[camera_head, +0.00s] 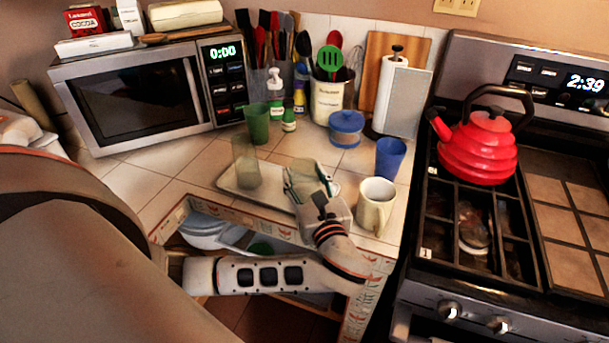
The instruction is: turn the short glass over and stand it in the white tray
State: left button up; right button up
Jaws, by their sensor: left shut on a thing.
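The white tray (226,186) lies on the tiled counter near its front edge. A tall clear glass (246,165) stands upright at the tray's left end; I cannot tell which end of it is up. My left gripper (303,176) is over the tray's right part, shut on what looks like the short glass. My gripper hides most of that glass, so I cannot tell its tilt or whether it touches the tray. My right gripper is not in view.
A cream mug (375,205) and blue cup (390,157) stand right of my gripper. The stove with a red kettle (478,150) is right.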

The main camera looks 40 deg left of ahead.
pick_arm(q)
jog(key=shift+f, duration=0.5)
dwell(0.5)
jog(key=o, duration=1.5)
jog(key=shift+c, duration=0.2)
jog(key=v, duration=1.2)
jog(key=shift+d, duration=0.1)
